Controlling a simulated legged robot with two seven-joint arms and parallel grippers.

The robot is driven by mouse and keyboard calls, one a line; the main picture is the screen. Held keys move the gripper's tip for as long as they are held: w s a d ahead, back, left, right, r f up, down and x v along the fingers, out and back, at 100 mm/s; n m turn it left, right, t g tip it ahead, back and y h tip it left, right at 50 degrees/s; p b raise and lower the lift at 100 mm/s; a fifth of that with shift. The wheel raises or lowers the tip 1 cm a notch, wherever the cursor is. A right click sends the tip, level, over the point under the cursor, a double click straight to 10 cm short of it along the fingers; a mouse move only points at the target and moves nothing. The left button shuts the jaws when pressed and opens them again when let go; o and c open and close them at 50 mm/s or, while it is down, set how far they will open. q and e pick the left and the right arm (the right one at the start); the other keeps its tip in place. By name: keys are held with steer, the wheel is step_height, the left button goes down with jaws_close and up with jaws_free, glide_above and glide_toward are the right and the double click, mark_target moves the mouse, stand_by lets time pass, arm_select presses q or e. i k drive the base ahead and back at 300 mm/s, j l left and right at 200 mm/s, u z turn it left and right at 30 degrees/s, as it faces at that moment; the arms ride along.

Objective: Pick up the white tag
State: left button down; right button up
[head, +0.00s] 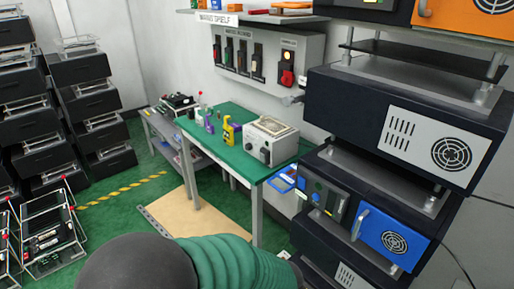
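I cannot make out a loose white tag for certain. A white label strip (218,19) with dark lettering is on the front of the wall shelf at the top. On the green table (228,160) stand a yellow object (232,135), a purple object (209,123) and a light grey box with knobs (268,143). Small items on the table's far end are too small to tell. Neither of my grippers shows. A dark and green ribbed rounded part, probably of my own body, fills the bottom middle and hides the floor there.
A tall rack of dark equipment units (400,130) stands close on the right. A grey wall panel with switches (265,60) hangs behind the table. Stacked dark bins (90,100) stand at the left. Green floor (125,215) is open between the bins and table.

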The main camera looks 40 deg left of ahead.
mark_target(200, 121)
steer(key=u, duration=1.9)
